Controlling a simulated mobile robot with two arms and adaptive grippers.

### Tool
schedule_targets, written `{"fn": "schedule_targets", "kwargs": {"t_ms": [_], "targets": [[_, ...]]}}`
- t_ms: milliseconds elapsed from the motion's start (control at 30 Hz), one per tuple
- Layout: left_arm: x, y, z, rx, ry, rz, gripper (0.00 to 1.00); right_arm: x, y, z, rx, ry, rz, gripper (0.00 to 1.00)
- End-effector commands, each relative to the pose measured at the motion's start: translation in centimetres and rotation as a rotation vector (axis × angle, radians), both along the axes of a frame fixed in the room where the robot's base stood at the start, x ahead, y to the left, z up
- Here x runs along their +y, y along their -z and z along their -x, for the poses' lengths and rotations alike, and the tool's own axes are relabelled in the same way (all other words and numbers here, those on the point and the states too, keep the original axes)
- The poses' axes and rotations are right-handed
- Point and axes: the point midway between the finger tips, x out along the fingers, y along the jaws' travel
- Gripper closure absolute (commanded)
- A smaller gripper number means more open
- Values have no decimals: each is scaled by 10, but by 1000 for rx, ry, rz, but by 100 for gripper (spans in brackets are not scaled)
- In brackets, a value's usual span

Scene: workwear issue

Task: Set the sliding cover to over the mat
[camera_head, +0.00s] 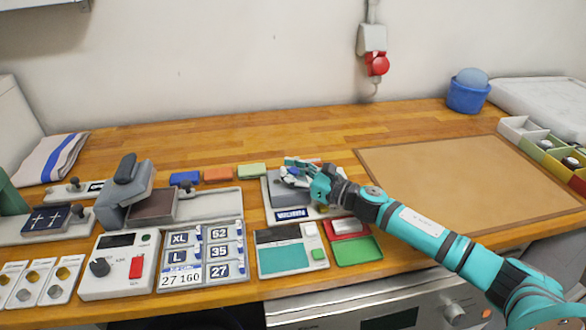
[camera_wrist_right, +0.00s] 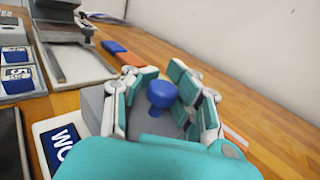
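A flat grey plate (camera_head: 272,190), which appears to be the sliding cover, lies on a pale base behind a blue lettered label (camera_head: 292,214). In the right wrist view a blue round knob (camera_wrist_right: 162,95) stands up from its grey surface (camera_wrist_right: 150,122). My right gripper (camera_head: 292,171) is over this plate, with its fingers spread on both sides of the knob. A gap seems to show around the knob; contact is unclear. A tan mat (camera_head: 460,180) lies on the bench to the right; I cannot tell whether it is the task's mat.
A grey press (camera_head: 128,190) stands to the left. Orange (camera_head: 218,174) and green (camera_head: 252,171) blocks lie behind. A scale-like device (camera_head: 285,262) and red and green trays (camera_head: 357,252) are in front. Bins (camera_head: 555,146) stand at the right.

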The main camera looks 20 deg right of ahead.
Motion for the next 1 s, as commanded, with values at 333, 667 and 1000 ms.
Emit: {"fn": "schedule_targets", "kwargs": {"t_ms": [333, 667, 1000], "targets": [[0, 0, 0, 0, 0, 0, 60, 3, 6, 2, 9, -7, 0, 52], [2, 0, 2, 3, 0, -3, 60, -3, 5, 7, 9, -2, 1, 52], [1, 0, 1, 1, 0, 0, 60, -30, 7, 54, 13, -3, 1, 52]]}}
